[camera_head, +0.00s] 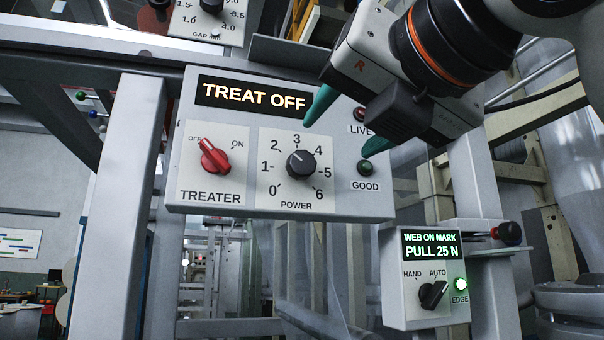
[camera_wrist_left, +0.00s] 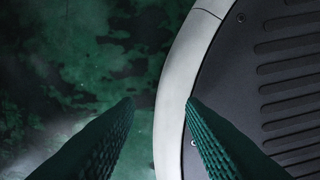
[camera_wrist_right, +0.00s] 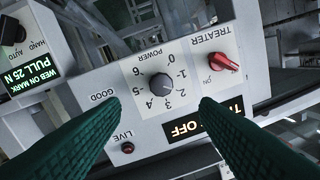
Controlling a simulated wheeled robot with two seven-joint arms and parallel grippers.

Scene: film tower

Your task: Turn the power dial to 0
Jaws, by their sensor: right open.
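The power dial (camera_head: 301,163) is a dark round knob on a light grey panel (camera_head: 345,90), with a scale from 0 to 6 around it. Its pale mark appears to point up and left, between 2 and 3. My right gripper (camera_head: 336,138) is open in front of the panel, above and right of the dial, and does not hold it. In the right wrist view, the dial (camera_wrist_right: 162,87) appears upside down between the two green fingertips. My left gripper (camera_wrist_left: 160,103) is open and empty, away from the panel.
The red treater switch (camera_head: 213,157) points to OFF, left of the dial. The display (camera_head: 252,95) reads TREAT OFF. The LIVE lamp (camera_head: 360,114) and GOOD lamp (camera_head: 365,167) look unlit. A smaller box (camera_head: 428,275) stands lower right, with a lit green EDGE lamp (camera_head: 460,284).

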